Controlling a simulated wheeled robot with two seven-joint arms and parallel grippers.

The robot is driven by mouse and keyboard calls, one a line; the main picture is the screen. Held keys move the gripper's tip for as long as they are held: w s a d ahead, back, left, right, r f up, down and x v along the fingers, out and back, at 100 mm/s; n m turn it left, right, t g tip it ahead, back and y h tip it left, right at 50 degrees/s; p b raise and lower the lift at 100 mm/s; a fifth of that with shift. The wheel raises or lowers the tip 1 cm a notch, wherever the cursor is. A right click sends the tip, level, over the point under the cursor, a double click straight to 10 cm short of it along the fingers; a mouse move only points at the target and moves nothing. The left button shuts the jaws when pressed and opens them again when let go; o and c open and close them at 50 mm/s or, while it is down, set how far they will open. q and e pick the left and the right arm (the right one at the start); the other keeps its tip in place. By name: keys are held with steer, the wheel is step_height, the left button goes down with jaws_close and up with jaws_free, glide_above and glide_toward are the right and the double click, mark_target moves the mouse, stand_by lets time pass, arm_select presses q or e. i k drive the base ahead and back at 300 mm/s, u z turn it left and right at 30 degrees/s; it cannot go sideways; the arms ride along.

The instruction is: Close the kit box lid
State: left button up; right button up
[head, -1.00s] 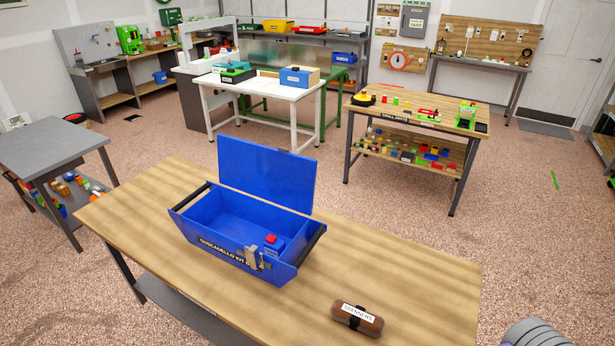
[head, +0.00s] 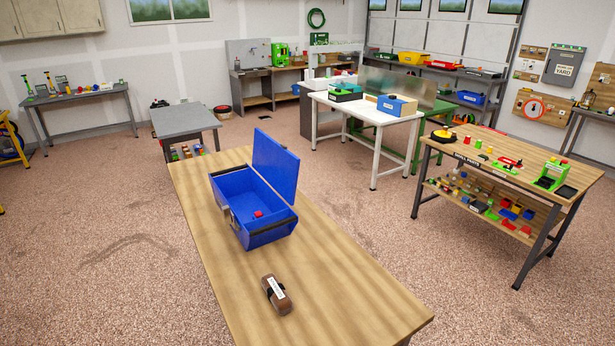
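The blue kit box (head: 268,231) stands on the wooden table in the head view, left of the middle. Its blue lid (head: 275,166) is open and stands up steeply from the box's far right side. A small red-topped item (head: 258,214) shows inside the box; the rest of the inside is partly hidden by the walls. A latch is on the box's near left side, seen small. Neither of my grippers is in view.
A parts bench (head: 500,165) stands to the right and a white table (head: 375,120) behind. Open floor lies between them.

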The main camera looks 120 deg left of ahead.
mark_target(272, 160)
steer(key=i, duration=0.4)
steer(key=u, duration=2.4)
steer(key=i, duration=2.75)
steer(key=u, duration=4.2)
steer(key=k, duration=0.15)
steer(key=z, duration=1.45)
